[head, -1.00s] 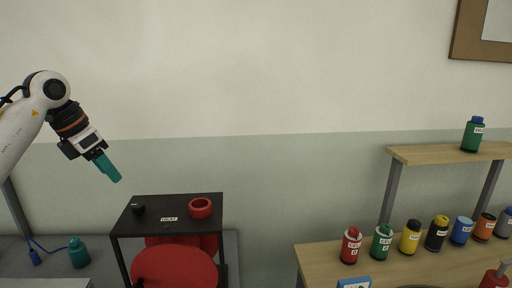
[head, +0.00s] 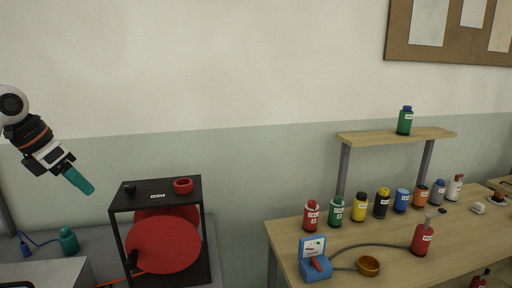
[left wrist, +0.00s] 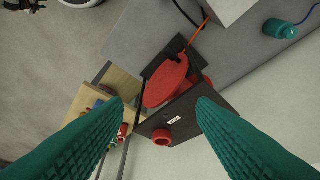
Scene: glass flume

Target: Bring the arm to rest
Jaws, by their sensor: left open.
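My left gripper (head: 80,181) is in the air at the left of the head view, pointing down and to the right. It stands above and to the left of the black stand. In the left wrist view its two teal fingers (left wrist: 160,112) are wide apart with nothing between them. My right gripper is not in view.
A black stand (head: 152,196) with a red ring (head: 183,185) on top and red discs (head: 163,245) inside stands below. A teal bottle (head: 68,240) is to its left. A wooden bench (head: 350,262) with several bottles and a shelf (head: 395,136) is at right.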

